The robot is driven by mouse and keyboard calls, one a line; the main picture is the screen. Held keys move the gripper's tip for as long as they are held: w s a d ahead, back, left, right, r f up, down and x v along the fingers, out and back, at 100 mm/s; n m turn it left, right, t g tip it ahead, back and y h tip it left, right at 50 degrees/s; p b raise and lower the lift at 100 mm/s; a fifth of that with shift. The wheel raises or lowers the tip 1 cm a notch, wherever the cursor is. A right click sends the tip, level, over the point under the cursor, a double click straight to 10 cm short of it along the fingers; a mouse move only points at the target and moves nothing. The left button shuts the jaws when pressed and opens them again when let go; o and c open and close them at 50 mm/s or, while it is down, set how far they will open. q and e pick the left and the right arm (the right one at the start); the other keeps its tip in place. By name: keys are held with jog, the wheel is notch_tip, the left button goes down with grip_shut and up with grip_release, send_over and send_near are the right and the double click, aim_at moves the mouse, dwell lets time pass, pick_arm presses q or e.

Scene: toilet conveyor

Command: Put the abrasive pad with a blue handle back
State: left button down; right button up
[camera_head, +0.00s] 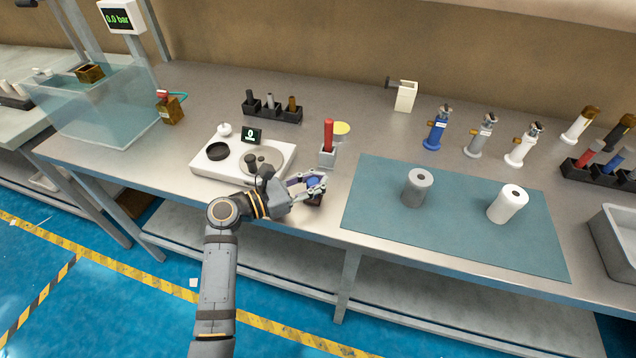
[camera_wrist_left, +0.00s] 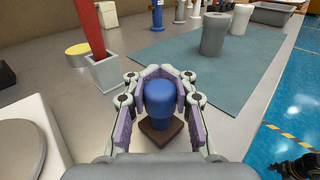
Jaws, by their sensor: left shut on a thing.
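My left gripper (camera_head: 312,187) is at the front edge of the bench, between the white device and the teal mat. The left wrist view shows its two purple-padded fingers (camera_wrist_left: 160,100) shut around the blue handle (camera_wrist_left: 159,92) of the abrasive pad. The dark brown pad (camera_wrist_left: 160,132) is below the handle, close to the bench top; I cannot tell if it touches. A small grey holder (camera_head: 327,160) with a red-handled tool (camera_head: 328,134) stands just behind the gripper.
The white device (camera_head: 213,167) is left of the gripper. A teal mat (camera_head: 455,232) with a grey roll (camera_head: 417,187) and a white roll (camera_head: 508,203) lies to the right. A yellow-topped disc (camera_head: 342,128) is behind the holder. A black rack (camera_head: 272,113) stands farther back.

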pick_arm(q)
jog(key=c, duration=1.1)
grip_release()
jog(key=shift+f, duration=0.1)
jog(key=shift+a, duration=0.1)
jog(key=b+v, duration=0.1)
jog(key=v, duration=1)
jog(key=shift+s+a, duration=0.2)
jog(key=shift+a, duration=0.2)
